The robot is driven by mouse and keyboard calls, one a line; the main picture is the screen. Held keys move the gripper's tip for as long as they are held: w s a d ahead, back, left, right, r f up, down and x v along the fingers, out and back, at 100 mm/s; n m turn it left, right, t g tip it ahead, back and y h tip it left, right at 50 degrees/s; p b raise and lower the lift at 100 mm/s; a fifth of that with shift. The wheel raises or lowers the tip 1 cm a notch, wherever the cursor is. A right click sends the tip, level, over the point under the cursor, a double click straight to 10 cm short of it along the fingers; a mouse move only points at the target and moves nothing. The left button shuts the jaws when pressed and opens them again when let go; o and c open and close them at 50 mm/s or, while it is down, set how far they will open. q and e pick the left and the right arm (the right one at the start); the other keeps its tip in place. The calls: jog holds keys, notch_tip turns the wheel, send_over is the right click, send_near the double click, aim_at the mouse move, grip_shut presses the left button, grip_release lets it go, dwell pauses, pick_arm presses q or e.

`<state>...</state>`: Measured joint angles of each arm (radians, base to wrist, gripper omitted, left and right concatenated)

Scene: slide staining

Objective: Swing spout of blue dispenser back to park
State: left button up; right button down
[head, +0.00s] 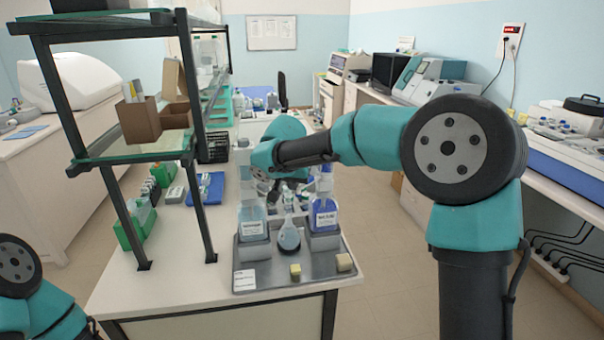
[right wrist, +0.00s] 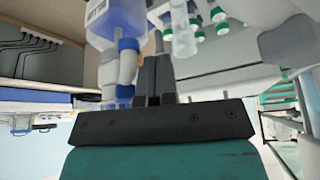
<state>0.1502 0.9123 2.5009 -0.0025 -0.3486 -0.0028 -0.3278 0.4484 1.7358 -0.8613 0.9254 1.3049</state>
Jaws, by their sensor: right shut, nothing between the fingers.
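The blue dispenser (head: 325,214) is a bottle of deep blue liquid at the right of the grey metal tray (head: 262,279) in the head view. My right arm partly covers its top. In the right wrist view its bottle (right wrist: 122,20) is at the top, with its white and blue head and spout (right wrist: 127,62) close beside my fingers. My right gripper (right wrist: 158,62) is shut and empty, its fingers just right of the spout there; I cannot tell whether they touch. In the head view it is mostly hidden behind my arm. My left gripper is out of view.
A pale-blue dispenser (head: 252,222) stands at the tray's left, with a round flask (head: 289,236) between the two bottles. Two small yellowish blocks (head: 295,271) lie at the tray's front. A dark-framed shelf (head: 130,150) rises left of the tray.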

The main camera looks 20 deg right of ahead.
jog(key=shift+s, duration=0.1)
jog(key=shift+s+d, duration=0.2)
jog(key=shift+s, duration=0.3)
jog(key=shift+s+d, duration=0.15)
jog(key=shift+s, duration=0.4)
jog(key=shift+s+d, duration=0.55)
jog(key=shift+s, duration=0.35)
jog(key=shift+s+d, duration=0.75)
jog(key=shift+s, duration=0.05)
